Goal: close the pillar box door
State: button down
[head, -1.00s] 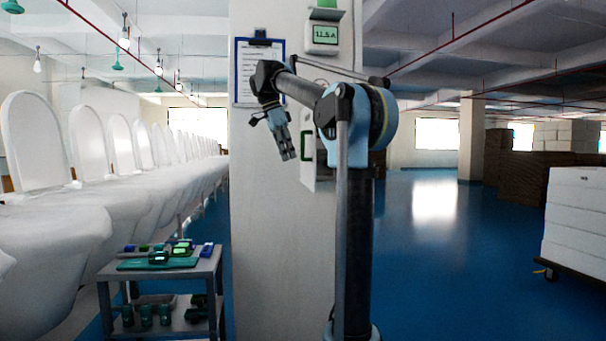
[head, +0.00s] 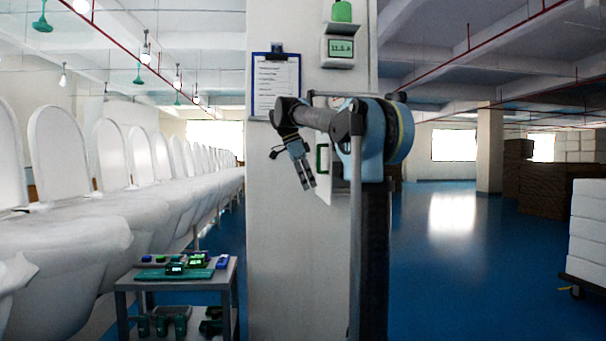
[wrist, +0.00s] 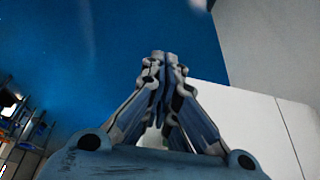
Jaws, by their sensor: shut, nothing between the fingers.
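The pillar box door (head: 326,187) is a white panel with a green handle (head: 322,158), on the pillar in the head view. It appears to stand open, angled out from the pillar, and my arm hides much of it and of the box. My gripper (head: 309,187) points down just left of the door, near its lower part. Its fingers are together and empty in the wrist view (wrist: 165,58). A white panel (wrist: 240,115), probably the door, lies right of and behind the fingers there. I cannot tell whether they touch.
The pillar (head: 285,240) carries a clipboard (head: 276,85) and a small display box (head: 341,48). Blue floor (head: 450,270) is open on the right.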

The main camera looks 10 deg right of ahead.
jog(key=d, duration=0.4)
jog(key=shift+d+f, duration=0.1)
jog(key=shift+f, duration=0.15)
jog(key=shift+s, duration=0.1)
